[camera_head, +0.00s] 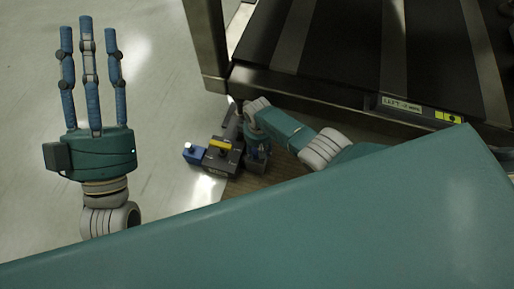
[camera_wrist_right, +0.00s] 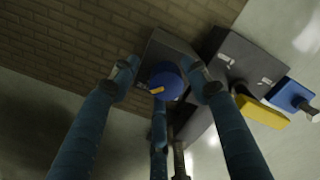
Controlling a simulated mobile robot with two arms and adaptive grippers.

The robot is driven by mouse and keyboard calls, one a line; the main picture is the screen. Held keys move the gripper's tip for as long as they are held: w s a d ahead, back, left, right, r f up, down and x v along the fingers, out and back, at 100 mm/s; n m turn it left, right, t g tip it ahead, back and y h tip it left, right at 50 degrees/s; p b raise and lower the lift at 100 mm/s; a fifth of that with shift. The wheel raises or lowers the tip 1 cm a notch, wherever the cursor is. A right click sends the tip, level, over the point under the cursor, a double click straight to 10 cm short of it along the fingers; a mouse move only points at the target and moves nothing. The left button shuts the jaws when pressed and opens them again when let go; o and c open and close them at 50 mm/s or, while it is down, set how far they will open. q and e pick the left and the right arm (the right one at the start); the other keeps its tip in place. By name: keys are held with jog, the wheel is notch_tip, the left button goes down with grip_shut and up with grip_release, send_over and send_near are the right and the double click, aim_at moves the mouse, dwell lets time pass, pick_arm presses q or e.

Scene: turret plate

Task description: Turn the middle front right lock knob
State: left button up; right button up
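A dark block (camera_wrist_right: 156,50) with a round blue knob (camera_wrist_right: 168,80) on it shows in the middle of the right wrist view; the knob carries a small yellow mark. My right gripper (camera_wrist_right: 163,88) has its three fingers spread around the knob, with a visible gap at the left finger; contact at the right finger cannot be told. In the head view my right gripper (camera_head: 257,150) is low over the dark lock assembly (camera_head: 222,163) and hides part of it. My left gripper (camera_head: 89,28) is open and empty, its fingers straight, over bare floor.
A yellow part (camera_wrist_right: 262,112) and a blue block (camera_wrist_right: 290,94) sit on the assembly beside the knob. A brick-patterned surface (camera_wrist_right: 60,45) lies beside it. A large dark frame (camera_head: 330,75) stands behind and to the right. Pale floor (camera_head: 160,60) is clear at the left.

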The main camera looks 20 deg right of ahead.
jog(key=shift+w+a+r, duration=0.2)
jog(key=shift+w, duration=0.05)
jog(key=shift+r, duration=0.45)
notch_tip(320, 180, up, 11)
dwell(0.3)
jog(key=shift+s, duration=0.1)
dwell(0.3)
